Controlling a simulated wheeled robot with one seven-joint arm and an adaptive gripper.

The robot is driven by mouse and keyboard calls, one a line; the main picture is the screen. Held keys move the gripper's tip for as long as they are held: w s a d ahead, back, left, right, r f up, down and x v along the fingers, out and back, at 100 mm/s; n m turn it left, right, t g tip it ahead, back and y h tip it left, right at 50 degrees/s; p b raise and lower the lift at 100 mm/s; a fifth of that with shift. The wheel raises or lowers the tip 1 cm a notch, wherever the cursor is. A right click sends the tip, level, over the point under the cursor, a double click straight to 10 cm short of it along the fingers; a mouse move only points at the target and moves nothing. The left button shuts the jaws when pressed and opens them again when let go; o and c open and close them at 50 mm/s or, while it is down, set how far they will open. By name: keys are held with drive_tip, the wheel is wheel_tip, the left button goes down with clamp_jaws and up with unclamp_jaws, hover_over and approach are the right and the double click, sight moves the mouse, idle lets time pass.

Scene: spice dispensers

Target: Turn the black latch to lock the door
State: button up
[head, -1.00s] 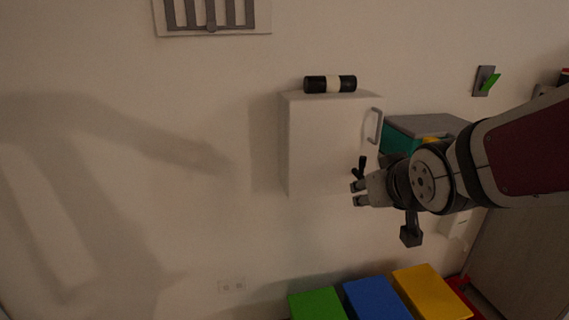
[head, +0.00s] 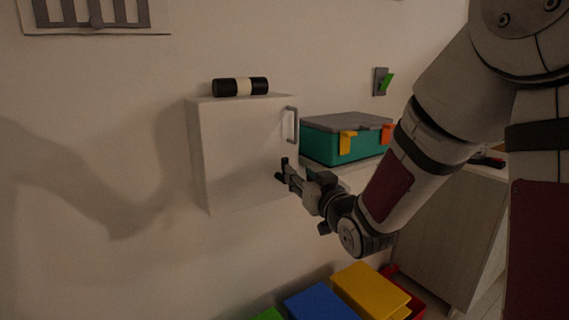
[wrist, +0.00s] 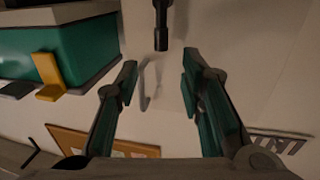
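A white box-shaped cabinet (head: 240,150) is fixed to the wall, its door shut or nearly so. A grey bar handle (head: 293,126) is on the door's right side and also shows in the wrist view (wrist: 146,88). The black latch (head: 285,161) is below the handle, partly hidden by my gripper. In the wrist view the latch (wrist: 161,28) points down from the top edge, sideways between my fingers but beyond their tips. My gripper (wrist: 160,72) is open and empty. In the head view my gripper (head: 282,174) is at the latch; I cannot tell whether they touch.
A black-and-white cylinder (head: 240,87) lies on the cabinet. A teal box (head: 320,145) with a grey lid and coloured clips sits close to the right. Blue (head: 318,302) and yellow (head: 370,288) boxes are below.

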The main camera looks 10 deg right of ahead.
sight(286, 162)
drive_tip(key=w, duration=0.3)
drive_tip(key=w+a, duration=0.1)
drive_tip(key=w, duration=0.6)
drive_tip(key=shift+w+a, duration=0.25)
drive_tip(key=shift+w, duration=0.05)
drive_tip(key=shift+c, duration=0.2)
clamp_jaws()
